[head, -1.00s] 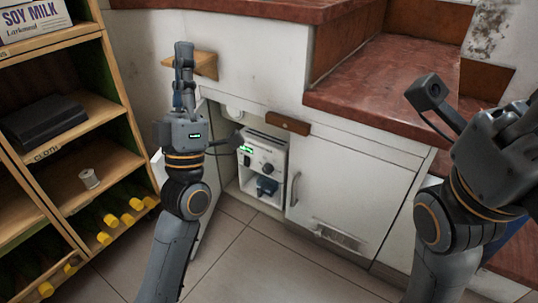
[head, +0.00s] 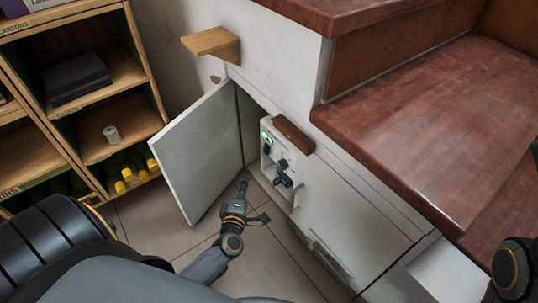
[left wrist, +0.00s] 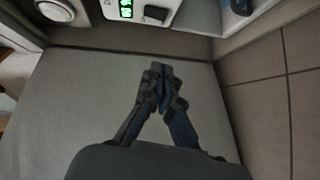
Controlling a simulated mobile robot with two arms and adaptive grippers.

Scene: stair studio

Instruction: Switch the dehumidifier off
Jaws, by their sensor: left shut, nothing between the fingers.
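The dehumidifier (head: 268,160) is a small white box inside the open low cabinet, with a lit green display and dark parts on its front. Its right side is partly hidden by the cabinet front. In the left wrist view part of the dehumidifier (left wrist: 183,22) shows at the top, with the green display and a dark panel beside it. My left gripper (head: 243,180) is low in front of the cabinet opening, apart from the dehumidifier. In the left wrist view the left gripper's fingertips (left wrist: 160,70) meet, with nothing between them. Only part of my right arm shows at the right edge.
The open white cabinet door (head: 200,150) stands to the left of my left gripper. A brown wooden handle block (head: 294,135) is on the cabinet front beside the dehumidifier. A wooden shelf (head: 120,145) stands at left. Tiled floor is free below.

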